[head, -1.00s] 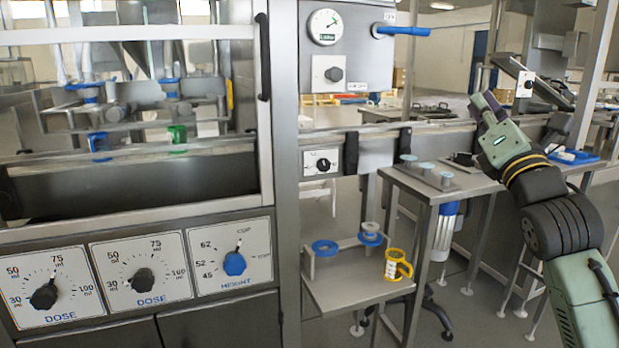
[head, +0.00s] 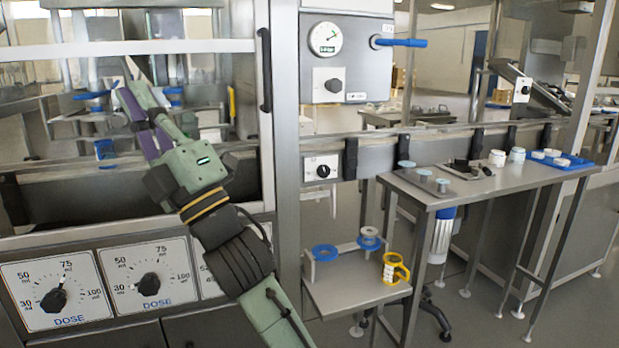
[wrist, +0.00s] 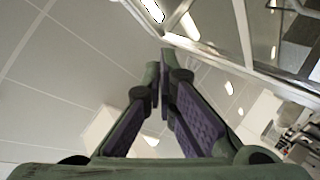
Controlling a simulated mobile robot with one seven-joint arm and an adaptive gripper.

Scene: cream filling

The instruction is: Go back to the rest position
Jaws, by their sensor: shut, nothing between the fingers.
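My gripper (head: 137,110) is in the left part of the head view, in front of the machine's glazed front (head: 60,160). Its fingers point up and to the left, and my green and black forearm covers part of the dose panel (head: 110,280) below. The wrist view shows the two purple-padded fingers (wrist: 170,92) together at their tips with nothing between them. Behind them are the ceiling and a metal frame. I cannot tell how far the fingers are from the machine's glass.
A blue lever (head: 408,43) sticks out from the control box. A black vertical handle (head: 265,70) is near my arm.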

